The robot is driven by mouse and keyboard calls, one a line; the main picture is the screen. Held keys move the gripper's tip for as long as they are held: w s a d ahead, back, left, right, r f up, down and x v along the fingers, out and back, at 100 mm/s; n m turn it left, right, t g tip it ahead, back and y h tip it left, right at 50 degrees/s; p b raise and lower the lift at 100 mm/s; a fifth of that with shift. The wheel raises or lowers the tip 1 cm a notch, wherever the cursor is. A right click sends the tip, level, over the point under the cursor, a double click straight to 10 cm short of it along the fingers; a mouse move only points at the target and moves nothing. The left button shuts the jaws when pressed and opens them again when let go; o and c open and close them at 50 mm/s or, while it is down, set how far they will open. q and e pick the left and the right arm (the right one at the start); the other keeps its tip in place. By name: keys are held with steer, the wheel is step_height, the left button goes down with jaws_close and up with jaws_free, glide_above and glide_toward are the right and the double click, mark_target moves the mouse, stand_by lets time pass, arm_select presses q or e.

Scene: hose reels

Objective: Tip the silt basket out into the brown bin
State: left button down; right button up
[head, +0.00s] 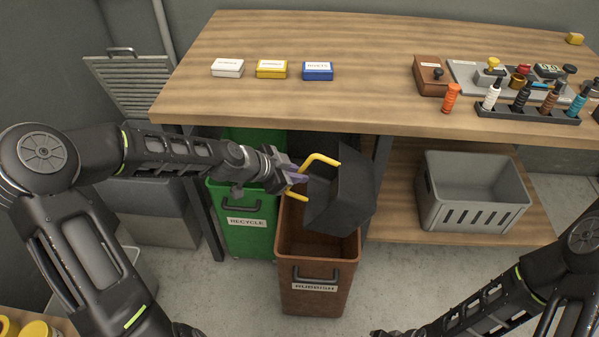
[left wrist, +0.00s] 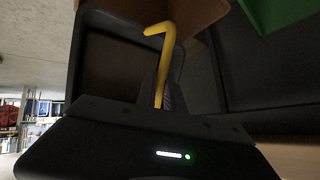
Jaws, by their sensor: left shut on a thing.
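The silt basket (head: 345,188) is a black box with a yellow handle (head: 322,159). It is tilted well over on its side, in the air above the brown bin (head: 318,271) labelled "RUBBISH". My left gripper (head: 295,176) is shut on the yellow handle, at the basket's left. In the left wrist view the handle (left wrist: 164,62) stands between the fingers, with the dark basket (left wrist: 112,68) behind it. I cannot see any silt in the basket or the bin. Only the tip of my right gripper (head: 392,333) shows at the bottom edge; its jaws are unclear.
A green bin (head: 245,238) labelled "RECYCLE" stands left of the brown bin. The wooden bench (head: 370,65) edge is just behind the basket. A grey crate (head: 470,200) sits on the lower shelf at right. Small boxes and tools lie on the bench top.

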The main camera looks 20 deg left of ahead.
mark_target(294, 194)
arm_select(q)
steer(key=f+h+b, duration=0.1)
steer(key=f, duration=0.1)
steer(key=f+b, duration=0.1)
steer(key=b, duration=0.1)
steer(key=a+f+n+t+h+b, duration=0.1)
steer(key=f+b, duration=0.1)
steer(key=shift+s+f+h, duration=0.15)
steer(key=shift+f+h, duration=0.15)
step_height(294, 194, down, 4)
steer(key=n+t+h+b, duration=0.1)
steer(key=t+h+b, duration=0.1)
steer(key=b, duration=0.6)
steer(key=shift+d+n+h+b, duration=0.1)
steer(key=shift+n+h+b, duration=0.25)
steer(key=shift+h, duration=0.15)
steer(key=shift+f+h+b, duration=0.25)
steer(key=shift+h+b, duration=0.15)
steer(key=shift+b, duration=0.45)
